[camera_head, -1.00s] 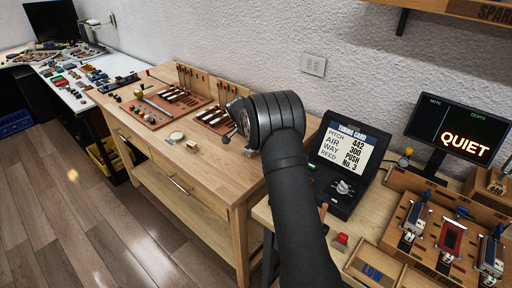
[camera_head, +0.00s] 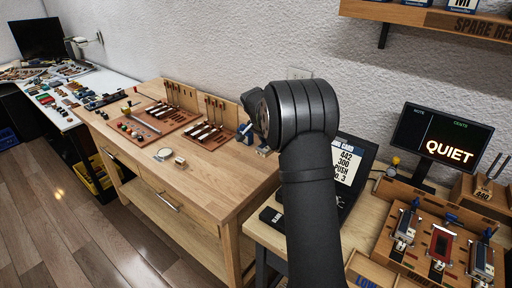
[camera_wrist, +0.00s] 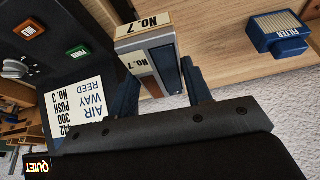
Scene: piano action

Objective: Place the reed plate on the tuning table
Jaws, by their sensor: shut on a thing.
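My gripper (camera_wrist: 160,82) is shut on a pale block-like piece with a grey side (camera_wrist: 162,66), marked "No. 7", between its blue fingers in the wrist view. I take this piece as the reed plate, but its full shape is hidden. In the head view my arm hides most of the gripper, and a small grey end (camera_head: 265,150) shows beside the wrist. The light wood table (camera_head: 375,215) on the right, which I take as the tuning table, carries a black tuning card unit (camera_head: 357,165). The held piece appears above a wood surface, apart from it.
A blue filter block (camera_wrist: 283,34) lies near the gripper. A "QUIET" screen (camera_head: 440,140) and a wooden rack (camera_head: 430,260) with several devices stand right.

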